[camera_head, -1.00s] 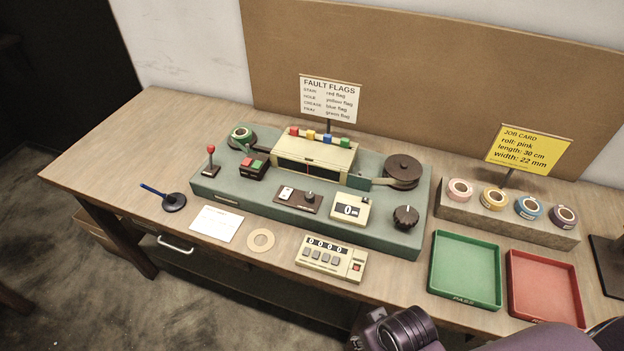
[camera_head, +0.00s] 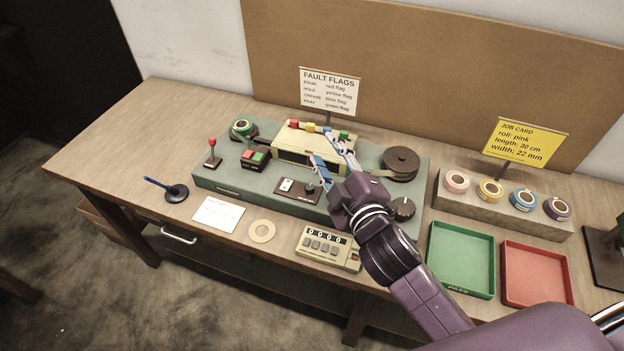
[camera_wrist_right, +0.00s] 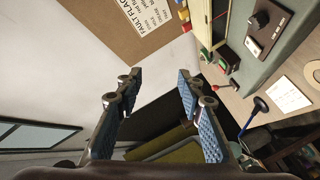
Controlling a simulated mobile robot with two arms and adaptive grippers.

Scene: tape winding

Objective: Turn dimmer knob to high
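A dark plate (camera_head: 290,191) on the front of the green machine base carries a white switch (camera_head: 287,186) and a small dark knob (camera_head: 309,188). A larger dark ribbed knob (camera_head: 403,208) sits at the base's right end, partly behind my right arm. I cannot tell from labels which knob is the dimmer. My right gripper (camera_head: 327,153) is open and empty, raised over the machine, its fingers pointing away toward the back. In the right wrist view, the open fingers (camera_wrist_right: 157,80) have a clear gap, and the small knob (camera_wrist_right: 261,19) shows at upper right, apart from them. My left gripper is not in view.
Colored flags (camera_head: 326,130) and the fault flags sign (camera_head: 329,92) stand behind the gripper. A dark reel (camera_head: 402,161) is to its right. A counter box (camera_head: 327,248), green tray (camera_head: 461,260) and red tray (camera_head: 536,275) lie in front. The table's left end is mostly clear.

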